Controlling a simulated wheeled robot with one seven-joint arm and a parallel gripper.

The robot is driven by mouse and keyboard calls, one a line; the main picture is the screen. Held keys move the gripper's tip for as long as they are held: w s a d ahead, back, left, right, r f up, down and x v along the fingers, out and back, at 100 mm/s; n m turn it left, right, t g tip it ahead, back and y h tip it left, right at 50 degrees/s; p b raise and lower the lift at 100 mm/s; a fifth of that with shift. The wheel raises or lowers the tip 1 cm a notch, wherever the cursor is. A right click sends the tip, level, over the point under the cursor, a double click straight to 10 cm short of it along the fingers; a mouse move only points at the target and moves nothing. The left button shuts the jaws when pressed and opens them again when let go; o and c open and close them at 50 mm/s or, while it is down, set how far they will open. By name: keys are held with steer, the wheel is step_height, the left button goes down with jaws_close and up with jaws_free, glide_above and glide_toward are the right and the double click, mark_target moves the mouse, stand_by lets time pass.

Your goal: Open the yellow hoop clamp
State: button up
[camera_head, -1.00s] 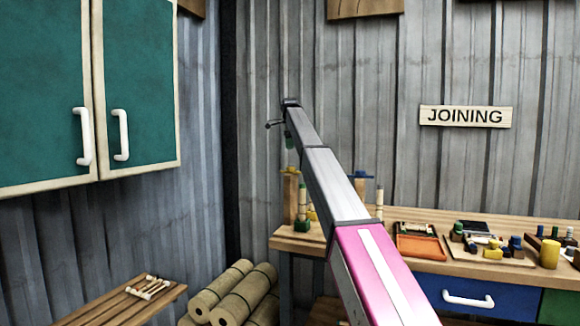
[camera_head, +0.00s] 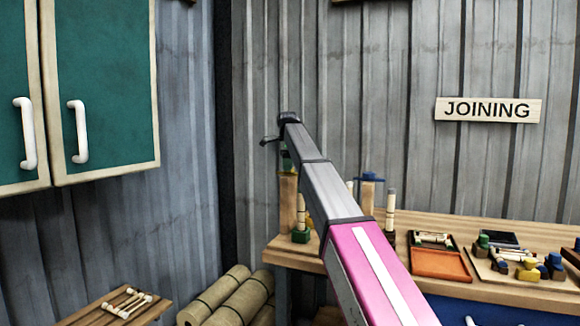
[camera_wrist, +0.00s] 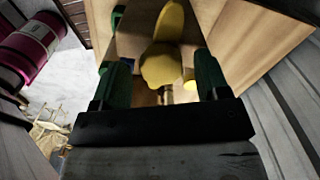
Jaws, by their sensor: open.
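In the wrist view, a yellow rounded piece (camera_wrist: 163,66), which looks like part of the yellow hoop clamp, lies between the two green fingers of my gripper (camera_wrist: 160,82). The fingers are apart, one on each side of it; I cannot tell whether either touches it. A yellow lobe reaches up from the rounded piece over a wooden surface. In the head view, my gripper (camera_head: 287,158) is right at the top of a wooden post (camera_head: 287,205) at the workbench's left end. The clamp's hoop and closure cannot be made out.
The workbench (camera_head: 375,232) carries a blue-topped post (camera_head: 369,190), small green-based stands, an orange tray (camera_head: 438,264) and several small coloured parts. Teal cabinets (camera_head: 105,95) hang at left. Rolled bundles (camera_head: 228,298) and a slatted wooden table (camera_head: 85,312) stand below.

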steer(key=shift+f, duration=0.4)
steer(key=shift+c, duration=0.4)
steer(key=c, duration=0.9)
steer(key=shift+o, duration=0.2)
